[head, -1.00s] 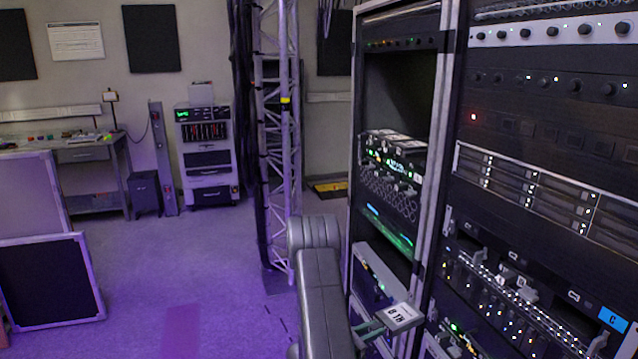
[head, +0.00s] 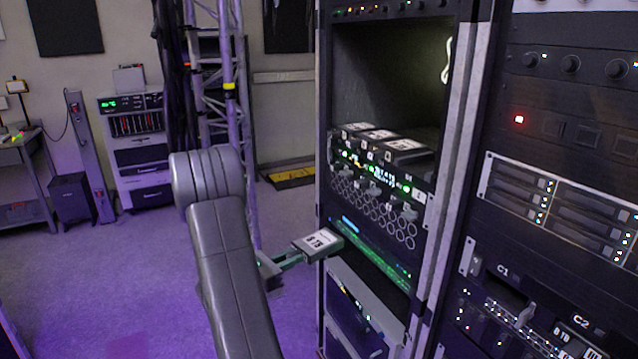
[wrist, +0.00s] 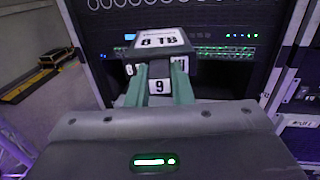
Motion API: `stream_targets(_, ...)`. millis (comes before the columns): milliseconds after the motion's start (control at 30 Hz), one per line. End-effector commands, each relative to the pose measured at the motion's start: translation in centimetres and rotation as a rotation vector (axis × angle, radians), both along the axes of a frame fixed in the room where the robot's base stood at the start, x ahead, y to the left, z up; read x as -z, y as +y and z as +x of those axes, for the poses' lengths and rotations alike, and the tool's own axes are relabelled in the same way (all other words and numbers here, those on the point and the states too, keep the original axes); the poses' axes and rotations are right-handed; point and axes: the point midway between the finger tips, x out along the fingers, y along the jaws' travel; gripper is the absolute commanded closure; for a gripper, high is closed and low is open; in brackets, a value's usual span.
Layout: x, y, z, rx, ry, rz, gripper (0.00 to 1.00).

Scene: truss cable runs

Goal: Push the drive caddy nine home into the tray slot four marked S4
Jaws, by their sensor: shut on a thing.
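The drive caddy nine (head: 318,241) is a small dark block with a white "8 TB" label on top. The wrist view shows the same caddy (wrist: 160,39) with a "9" tag on its near end. My gripper (head: 284,259) is shut on that end with its green fingers, which also show in the wrist view (wrist: 159,84). The caddy is held about level, in front of the left part of the rack. Whether it touches the rack I cannot tell. No S4 mark is readable, and the caddy hides part of the face behind it.
Behind the caddy is a rack unit (head: 385,262) with blue and green lights. Above it, a unit with a honeycomb grille (head: 372,198) carries several labelled blocks. A rack post (head: 462,150) stands to the right. Open floor (head: 120,270) lies to the left.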

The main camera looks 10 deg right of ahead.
Motion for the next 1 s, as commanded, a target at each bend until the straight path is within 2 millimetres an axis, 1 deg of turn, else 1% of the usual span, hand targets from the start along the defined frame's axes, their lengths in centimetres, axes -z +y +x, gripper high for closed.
stream_targets(33, -2.5, -0.4, -0.2, 0.017, -0.011, 0.003, 1.0)
stream_targets(67, -3.7, -0.6, -0.4, 0.027, -0.011, 0.003, 1.0)
stream_targets(100, -5.3, -1.0, -0.7, 0.04, -0.012, 0.004, 1.0)
stream_targets(267, -11.6, -2.4, -2.4, 0.092, -0.011, 0.003, 1.0)
stream_targets(300, -13.1, -2.8, -2.9, 0.105, -0.011, 0.003, 1.0)
stream_targets(367, -15.3, -3.5, -3.9, 0.123, -0.011, 0.003, 1.0)
stream_targets(400, -16.8, -3.9, -4.6, 0.134, -0.01, 0.003, 1.0)
stream_targets(500, -20.0, -4.9, -6.4, 0.16, -0.01, 0.003, 1.0)
stream_targets(600, -22.5, -5.8, -8.0, 0.179, -0.008, 0.002, 1.0)
stream_targets(700, -24.2, -6.4, -9.3, 0.193, -0.005, 0.002, 1.0)
stream_targets(833, -25.4, -6.9, -10.3, 0.202, -0.001, -0.001, 1.0)
stream_targets(1000, -25.7, -7.4, -10.4, 0.205, -0.001, -0.001, 1.0)
